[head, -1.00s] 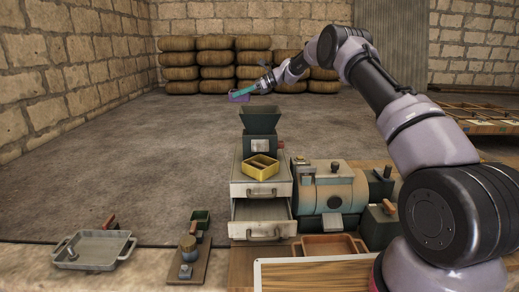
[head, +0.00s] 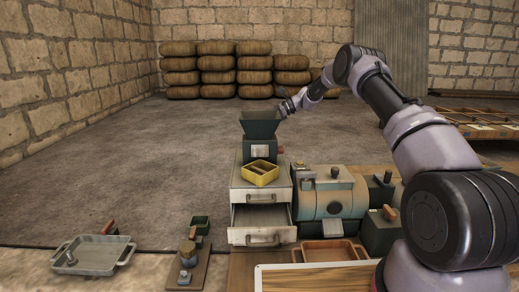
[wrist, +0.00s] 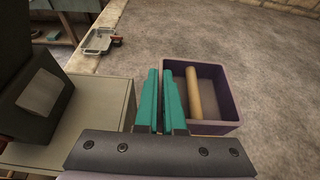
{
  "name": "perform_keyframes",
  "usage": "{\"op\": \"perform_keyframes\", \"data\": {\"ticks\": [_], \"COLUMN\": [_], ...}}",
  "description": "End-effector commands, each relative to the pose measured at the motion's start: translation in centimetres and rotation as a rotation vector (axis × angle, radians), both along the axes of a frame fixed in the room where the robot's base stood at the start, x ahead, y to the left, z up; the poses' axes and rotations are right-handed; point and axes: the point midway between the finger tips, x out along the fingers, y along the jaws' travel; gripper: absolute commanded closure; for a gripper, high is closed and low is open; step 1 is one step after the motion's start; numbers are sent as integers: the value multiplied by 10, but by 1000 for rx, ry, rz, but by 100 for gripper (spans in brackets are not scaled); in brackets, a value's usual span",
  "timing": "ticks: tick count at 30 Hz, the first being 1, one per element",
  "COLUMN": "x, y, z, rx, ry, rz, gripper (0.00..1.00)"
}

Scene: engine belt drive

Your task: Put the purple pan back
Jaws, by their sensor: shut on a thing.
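The purple pan (wrist: 225,128) is a deep square box, seen in the wrist view right of centre, with a tan cylinder (wrist: 194,92) lying inside. My gripper (wrist: 164,70) has teal fingers shut on the pan's left wall, one finger inside and one outside. The pan looks level and hangs over the bare floor, beside a grey cabinet. In the head view my wrist drops behind the green hopper (head: 262,124), which hides the fingers and the pan.
The hopper stands on a grey drawer cabinet (head: 240,195) with its lower drawer open. A yellow box (head: 260,173) sits on the cabinet top. A motor (head: 330,197) and an orange-brown tray (head: 328,252) are to the right, a grey tray (head: 92,255) to the left.

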Motion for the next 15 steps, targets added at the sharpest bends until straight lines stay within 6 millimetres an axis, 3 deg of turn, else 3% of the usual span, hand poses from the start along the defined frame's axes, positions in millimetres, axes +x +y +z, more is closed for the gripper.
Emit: {"op": "perform_keyframes", "data": {"ticks": [15], "x": [-114], "y": [-1], "z": [2], "rx": [0], "ry": [1], "rz": [-1], "gripper": [100]}}
